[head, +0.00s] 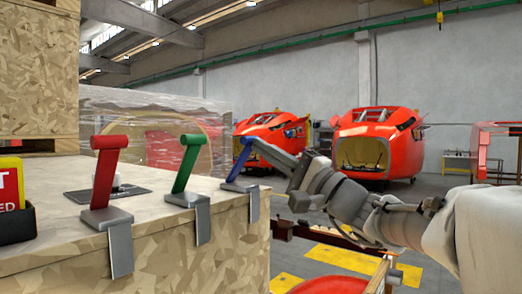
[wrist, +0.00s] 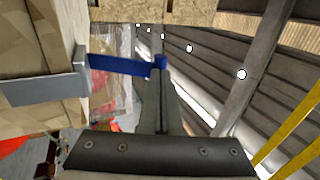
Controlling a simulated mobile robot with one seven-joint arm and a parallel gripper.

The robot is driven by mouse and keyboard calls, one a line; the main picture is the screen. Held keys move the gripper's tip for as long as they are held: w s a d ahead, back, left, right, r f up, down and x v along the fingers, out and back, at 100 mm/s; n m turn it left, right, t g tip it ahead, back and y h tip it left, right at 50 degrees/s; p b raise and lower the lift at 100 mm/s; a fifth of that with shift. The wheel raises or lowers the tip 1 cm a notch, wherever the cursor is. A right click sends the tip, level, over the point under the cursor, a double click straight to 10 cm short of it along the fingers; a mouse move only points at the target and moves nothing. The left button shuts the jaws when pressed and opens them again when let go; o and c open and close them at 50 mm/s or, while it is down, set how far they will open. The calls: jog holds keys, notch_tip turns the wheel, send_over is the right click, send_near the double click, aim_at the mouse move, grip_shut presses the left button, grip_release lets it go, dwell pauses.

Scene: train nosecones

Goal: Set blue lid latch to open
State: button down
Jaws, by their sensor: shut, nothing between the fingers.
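The blue lid latch (head: 239,162) is at the right end of a row on the crate's edge. Its blue lever stands up, tilted a little right, from a grey metal bracket (head: 240,187). In the wrist view the blue lever (wrist: 120,66) extends sideways from the bracket (wrist: 50,86) to its knob-like end. My gripper (head: 254,145) is shut and empty, with its tips at the top of the blue lever. In the wrist view my gripper (wrist: 161,82) is right by the lever's end; whether they touch I cannot tell.
A green latch (head: 185,165) and a red latch (head: 104,175) stand on the same wooden crate (head: 60,255), left of the blue one. A stacked wooden box (head: 38,105) rises at the left. Red train nosecones (head: 376,145) stand far back.

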jog(key=shift+r, duration=0.1)
jog(key=shift+w+a+r+g+h, duration=0.3)
jog(key=shift+w+a+r+h, duration=0.1)
jog(key=shift+a, duration=0.1)
jog(key=shift+f, duration=0.1)
